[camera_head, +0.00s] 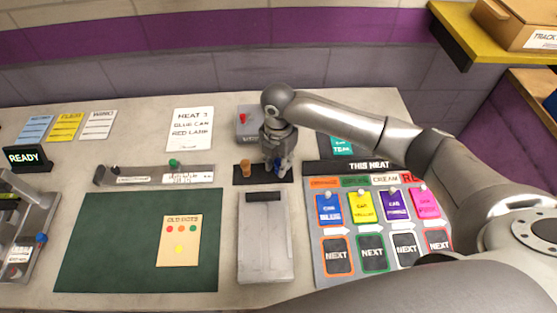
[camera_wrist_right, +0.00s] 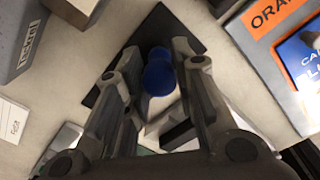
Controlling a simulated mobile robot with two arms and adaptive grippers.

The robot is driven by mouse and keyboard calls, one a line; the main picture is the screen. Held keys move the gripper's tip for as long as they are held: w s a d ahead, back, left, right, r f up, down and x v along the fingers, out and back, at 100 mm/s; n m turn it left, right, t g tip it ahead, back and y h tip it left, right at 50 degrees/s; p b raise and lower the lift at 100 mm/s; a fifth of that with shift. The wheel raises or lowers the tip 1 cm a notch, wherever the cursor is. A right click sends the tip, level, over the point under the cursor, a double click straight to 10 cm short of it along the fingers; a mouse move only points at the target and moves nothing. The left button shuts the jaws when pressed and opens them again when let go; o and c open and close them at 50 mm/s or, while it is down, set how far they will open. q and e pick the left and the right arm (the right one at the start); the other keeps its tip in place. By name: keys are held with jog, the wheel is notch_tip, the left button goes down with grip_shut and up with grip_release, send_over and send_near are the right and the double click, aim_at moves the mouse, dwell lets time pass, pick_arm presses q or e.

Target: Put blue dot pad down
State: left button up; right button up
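The blue dot pad (camera_wrist_right: 159,77) stands between the fingers of my right gripper (camera_wrist_right: 155,55) in the right wrist view. The two fingers are spread on either side of it, with narrow gaps showing. In the head view the right gripper (camera_head: 277,163) points down at the right part of a small black mat (camera_head: 262,180), and the blue pad is mostly hidden behind the fingers. The pad appears to rest on the mat; exact contact is hard to tell. An orange-brown pad (camera_head: 245,168) stands on the mat's left part. My left gripper is not in view.
A grey clipboard-like tray (camera_head: 265,240) lies in front of the mat. A green mat (camera_head: 110,240) with a dotted card (camera_head: 180,240) is to the left. A board of coloured cards (camera_head: 322,270) is to the right. A grey box (camera_head: 246,122) stands behind the mat.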

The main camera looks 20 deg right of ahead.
aim_at(278, 160)
jog(key=shift+o, duration=1.4)
notch_tip(278, 160, up, 12)
jog(key=b, duration=0.2)
jog(key=shift+r, duration=0.2)
jog(key=shift+f, duration=0.1)
